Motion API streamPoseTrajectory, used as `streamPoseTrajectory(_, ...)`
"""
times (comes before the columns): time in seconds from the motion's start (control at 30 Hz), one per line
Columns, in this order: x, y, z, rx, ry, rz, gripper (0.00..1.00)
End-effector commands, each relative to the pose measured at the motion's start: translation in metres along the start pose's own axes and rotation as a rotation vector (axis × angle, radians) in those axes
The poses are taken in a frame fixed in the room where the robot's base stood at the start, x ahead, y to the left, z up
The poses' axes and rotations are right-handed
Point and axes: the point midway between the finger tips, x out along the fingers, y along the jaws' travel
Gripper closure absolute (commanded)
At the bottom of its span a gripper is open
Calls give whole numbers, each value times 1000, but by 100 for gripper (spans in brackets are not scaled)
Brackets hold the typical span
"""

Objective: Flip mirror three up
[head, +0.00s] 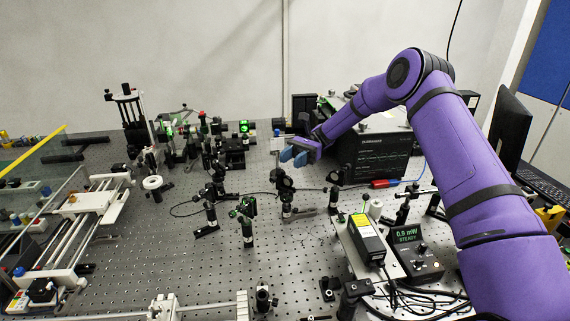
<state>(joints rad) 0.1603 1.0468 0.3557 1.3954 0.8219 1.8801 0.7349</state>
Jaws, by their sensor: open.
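My gripper (293,156) has blue fingertips and is open and empty, reaching in from the right above the middle of the optical bench. Just below it in the picture stands a dark round optic mount (286,184) on a post. Other post-mounted optics stand nearby: one to the left (211,193), one with green parts in front (246,207), and one to the right (334,179). I cannot read any label, so I cannot tell which is mirror three or whether it is up or down. No contact between fingers and mount is clear.
The perforated bench (180,245) has free room at front left. A black instrument box (375,158) stands behind my arm. A power meter (408,237) reads 0.9 mW, steady, beside a yellow-topped box (366,235) and cables. Dense optics and a green-lit spot (244,127) are at the back.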

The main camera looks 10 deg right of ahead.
Motion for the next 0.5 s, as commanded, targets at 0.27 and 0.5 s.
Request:
streamPoseTrajectory(0.27, -48, 0, -1, -1, -1, -1, 60)
streamPoseTrajectory(0.5, -64, 0, 0, 0, -1, 0, 60)
